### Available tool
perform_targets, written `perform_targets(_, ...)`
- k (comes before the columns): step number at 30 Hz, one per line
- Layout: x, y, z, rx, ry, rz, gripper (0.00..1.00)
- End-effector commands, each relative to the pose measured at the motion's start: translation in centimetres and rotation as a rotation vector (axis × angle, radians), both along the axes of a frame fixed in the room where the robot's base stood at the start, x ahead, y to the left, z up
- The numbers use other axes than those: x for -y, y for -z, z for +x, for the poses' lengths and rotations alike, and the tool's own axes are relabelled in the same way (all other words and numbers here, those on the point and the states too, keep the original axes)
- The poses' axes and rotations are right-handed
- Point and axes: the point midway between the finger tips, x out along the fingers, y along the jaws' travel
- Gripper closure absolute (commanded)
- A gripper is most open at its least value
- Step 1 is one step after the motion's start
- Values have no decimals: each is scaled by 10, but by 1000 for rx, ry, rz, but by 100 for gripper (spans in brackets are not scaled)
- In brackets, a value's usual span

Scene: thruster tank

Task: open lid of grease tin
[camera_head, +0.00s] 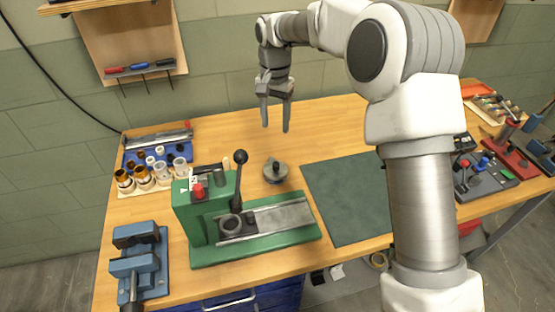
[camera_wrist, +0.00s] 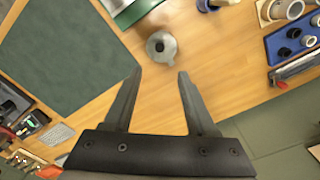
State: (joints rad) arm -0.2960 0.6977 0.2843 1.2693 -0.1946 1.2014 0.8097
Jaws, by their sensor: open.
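The grease tin (camera_head: 275,171) is a small round grey tin with a dark knob on top. It stands on the wooden bench between the green press and the dark green mat. It also shows in the wrist view as a round grey thing (camera_wrist: 161,46) ahead of the fingertips. Its lid looks to be on, though it is small in both views. My gripper (camera_head: 276,128) points down above the bench, behind the tin and apart from it. In the wrist view my gripper (camera_wrist: 160,72) has its two fingers spread with nothing between them.
A green press (camera_head: 205,215) with an upright black-knobbed lever (camera_head: 239,180) stands close in front of the tin. A blue vise (camera_head: 140,262) is at the front left. Tubes (camera_head: 143,175) stand at the left. The dark green mat (camera_head: 345,198) is bare.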

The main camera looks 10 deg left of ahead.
Motion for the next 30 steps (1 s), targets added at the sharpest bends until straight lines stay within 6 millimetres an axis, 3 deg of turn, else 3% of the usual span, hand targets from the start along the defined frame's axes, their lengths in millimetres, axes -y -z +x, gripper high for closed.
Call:
perform_targets(12,1,93,-1,-4,1,-1,43)
perform_targets(18,1,128,-1,-2,0,-1,43)
perform_targets(24,1,146,0,0,0,0,43)
perform_targets(30,1,149,0,1,0,0,43)
